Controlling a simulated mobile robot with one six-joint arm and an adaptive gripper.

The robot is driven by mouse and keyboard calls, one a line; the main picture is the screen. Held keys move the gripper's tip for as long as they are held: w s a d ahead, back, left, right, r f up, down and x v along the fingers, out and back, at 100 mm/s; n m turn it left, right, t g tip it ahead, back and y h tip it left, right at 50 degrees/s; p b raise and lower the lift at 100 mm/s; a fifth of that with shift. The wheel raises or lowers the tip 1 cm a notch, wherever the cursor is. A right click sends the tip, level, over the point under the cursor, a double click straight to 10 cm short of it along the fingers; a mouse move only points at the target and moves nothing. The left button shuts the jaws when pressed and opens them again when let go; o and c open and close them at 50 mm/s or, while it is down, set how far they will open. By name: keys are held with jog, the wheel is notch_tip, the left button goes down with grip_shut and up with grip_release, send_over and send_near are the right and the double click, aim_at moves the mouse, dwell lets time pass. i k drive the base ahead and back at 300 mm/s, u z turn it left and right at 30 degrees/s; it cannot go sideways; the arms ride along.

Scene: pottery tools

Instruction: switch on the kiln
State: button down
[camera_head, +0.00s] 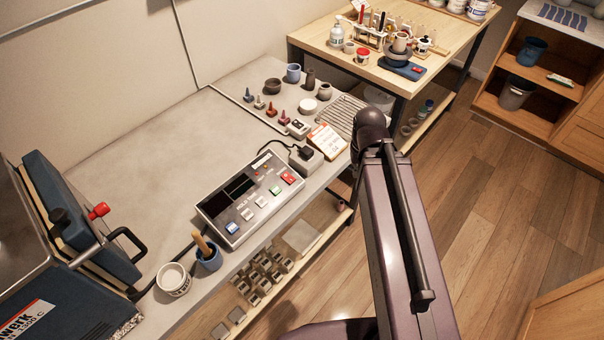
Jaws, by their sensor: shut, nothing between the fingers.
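The kiln (62,295) stands at the left edge, blue and metallic, partly cut off by the frame. Its blue door or lid (72,215) has a red knob (98,211) and a black handle. A grey control box (212,208) lies on the grey worktop, with dark displays and a row of buttons. They include a blue button (232,228), a green button (275,190) and a red button (288,178). Both displays look dark. My arm rises at the right of the box; my gripper does not show.
Small cones and pots stand at the back. The worktop's middle is clear.

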aim_at(289, 179)
jog(key=z, duration=0.3)
jog(key=k, duration=0.85)
jog(key=u, duration=0.65)
